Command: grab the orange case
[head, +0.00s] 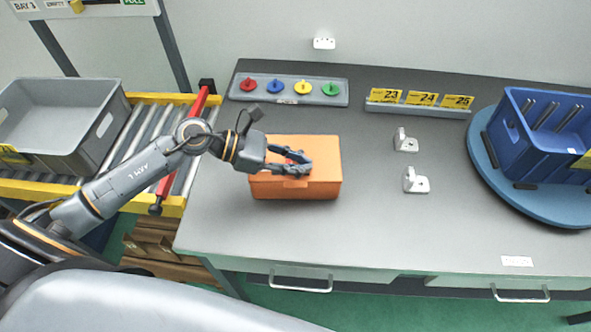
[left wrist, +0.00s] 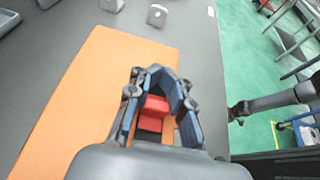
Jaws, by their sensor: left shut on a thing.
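The orange case (head: 318,186) sits flat on the grey table, left of the middle, with its lid closed. It also fills the left part of the left wrist view (left wrist: 75,110). My left gripper (head: 300,163) is over the top of the case. Its fingers (left wrist: 158,106) are shut on the red handle (left wrist: 154,105) on the case's lid, seen between them in the left wrist view. The case appears to rest on the table. My right gripper does not show.
Two small pale castings (head: 416,181) stand right of the case. Behind it is a tray of coloured knobs (head: 290,97). A blue crate (head: 535,145) stands on a round turntable (head: 560,211) at right. A grey bin (head: 95,140) is on the roller conveyor at left. The front middle table is clear.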

